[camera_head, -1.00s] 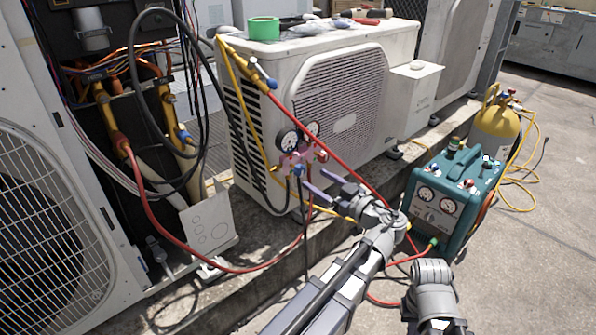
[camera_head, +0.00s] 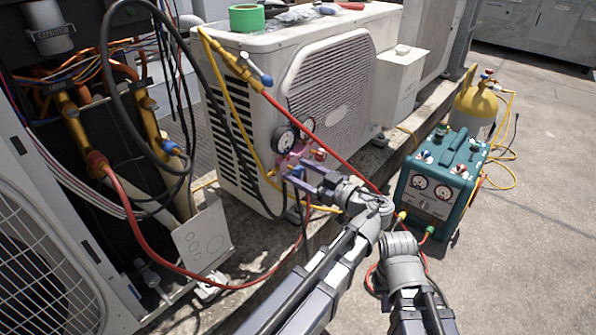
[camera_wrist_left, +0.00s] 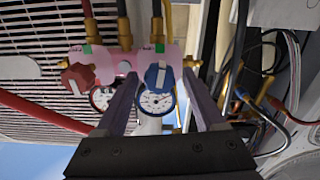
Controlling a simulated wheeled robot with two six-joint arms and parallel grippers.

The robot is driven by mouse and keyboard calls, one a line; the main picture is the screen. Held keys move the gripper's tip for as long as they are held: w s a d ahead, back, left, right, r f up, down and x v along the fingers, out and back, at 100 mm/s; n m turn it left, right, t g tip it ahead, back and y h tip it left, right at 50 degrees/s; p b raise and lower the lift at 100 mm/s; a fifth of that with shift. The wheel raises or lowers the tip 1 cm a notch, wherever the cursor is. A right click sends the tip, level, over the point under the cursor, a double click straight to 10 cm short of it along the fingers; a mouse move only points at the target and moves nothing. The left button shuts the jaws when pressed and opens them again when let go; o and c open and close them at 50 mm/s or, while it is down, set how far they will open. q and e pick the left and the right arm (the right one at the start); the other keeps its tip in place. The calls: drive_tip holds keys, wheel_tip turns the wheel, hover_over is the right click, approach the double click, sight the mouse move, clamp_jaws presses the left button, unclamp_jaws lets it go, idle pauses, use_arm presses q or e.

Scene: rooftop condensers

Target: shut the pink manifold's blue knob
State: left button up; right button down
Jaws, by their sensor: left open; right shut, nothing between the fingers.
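The pink manifold (camera_head: 292,160) hangs at the near end of the white condenser, with two round gauges above it. Its blue knob (camera_wrist_left: 158,77) shows in the left wrist view, between the two fingertips of my left gripper (camera_wrist_left: 160,88). In the head view my left gripper (camera_head: 297,172) is open at the manifold, with a finger on either side of the blue knob; I cannot tell if they touch it. The manifold's red knob (camera_wrist_left: 77,77) is outside the fingers. My right arm shows at bottom centre-right, but its gripper fingers do not show.
A red hose (camera_head: 320,145) and yellow hoses run close to the manifold. A teal recovery machine (camera_head: 441,180) stands to the right, with a yellow cylinder (camera_head: 474,105) behind it. An open unit with cables is at left.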

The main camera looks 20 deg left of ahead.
use_arm(q)
clamp_jaws()
drive_tip(key=shift+m, duration=2.8)
unclamp_jaws()
